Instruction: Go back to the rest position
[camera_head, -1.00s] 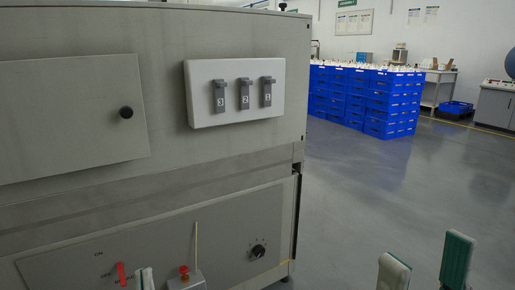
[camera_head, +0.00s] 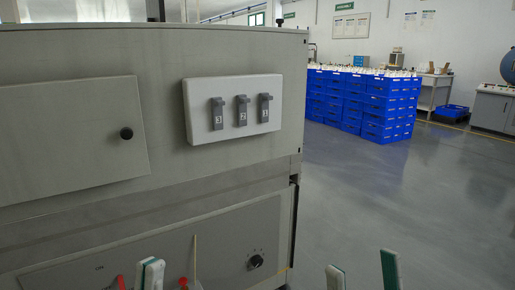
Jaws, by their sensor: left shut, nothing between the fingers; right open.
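My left gripper (camera_head: 150,273) shows at the bottom edge, in front of the lower panel of the grey cabinet (camera_head: 90,205). Its fingertips are together with nothing between them. My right gripper (camera_head: 362,275) is at the bottom edge, right of the cabinet and over the floor. Its two green-and-white fingers stand well apart and hold nothing. Both arms are out of view below.
The cabinet fills the left side, with a white switch box (camera_head: 233,108), a round knob (camera_head: 256,262) and a red lever (camera_head: 120,282). Blue crates (camera_head: 390,105) are stacked at the back right. The grey floor (camera_head: 420,200) between is clear.

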